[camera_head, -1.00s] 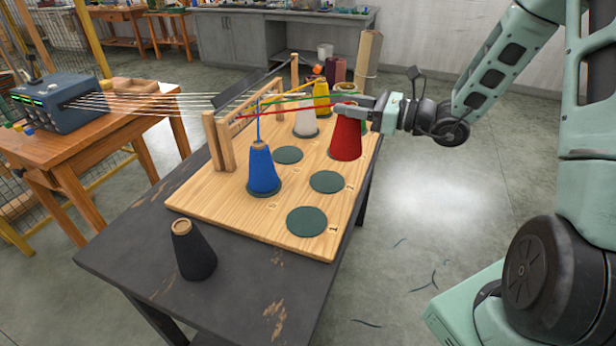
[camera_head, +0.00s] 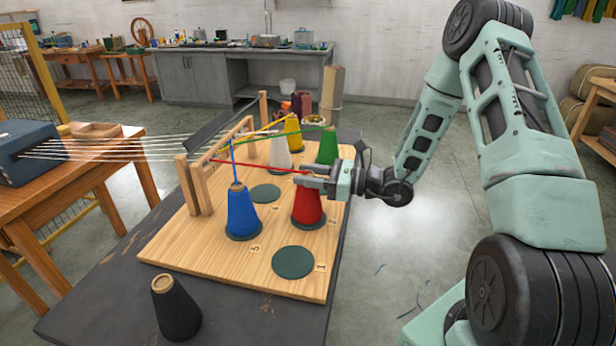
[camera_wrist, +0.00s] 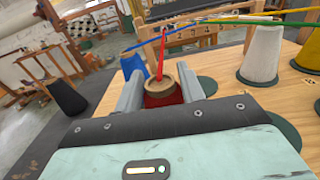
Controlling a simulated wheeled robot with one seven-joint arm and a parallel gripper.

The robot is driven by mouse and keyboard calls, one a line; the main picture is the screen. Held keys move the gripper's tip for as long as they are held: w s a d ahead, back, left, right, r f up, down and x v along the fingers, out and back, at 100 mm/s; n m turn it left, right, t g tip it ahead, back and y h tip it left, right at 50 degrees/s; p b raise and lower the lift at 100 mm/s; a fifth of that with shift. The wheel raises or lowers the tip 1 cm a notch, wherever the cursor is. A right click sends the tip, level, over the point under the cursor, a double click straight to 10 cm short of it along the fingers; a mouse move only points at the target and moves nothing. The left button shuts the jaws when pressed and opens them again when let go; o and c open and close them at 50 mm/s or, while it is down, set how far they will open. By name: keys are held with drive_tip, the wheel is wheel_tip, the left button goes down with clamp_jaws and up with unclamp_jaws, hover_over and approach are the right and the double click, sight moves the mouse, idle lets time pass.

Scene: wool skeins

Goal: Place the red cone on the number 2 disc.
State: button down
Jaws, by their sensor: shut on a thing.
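The red cone (camera_head: 307,207) is upright over a dark green disc (camera_head: 317,225), with a 2 marked on the board beside it. Only the disc's edge shows around the base; I cannot tell whether the cone fully rests on it. My gripper (camera_head: 312,181) is shut on the red cone near its top. In the wrist view, the red cone's top (camera_wrist: 163,98) sits between the two fingers of my gripper (camera_wrist: 162,88). A red thread runs from it to the wooden frame.
The blue cone (camera_head: 241,212) stands close by on the left. White (camera_head: 281,152), yellow (camera_head: 293,132) and green (camera_head: 327,147) cones stand behind. Bare discs lie in front (camera_head: 293,263) and behind left (camera_head: 265,193). A black cone (camera_head: 175,310) stands on the dark table. Threads cross to the wooden frame (camera_head: 200,175).

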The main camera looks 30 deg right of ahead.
drive_tip(key=shift+f, duration=0.2)
drive_tip(key=c, duration=0.9)
unclamp_jaws()
drive_tip(key=shift+o, duration=0.2)
drive_tip(key=shift+d+r, duration=0.1)
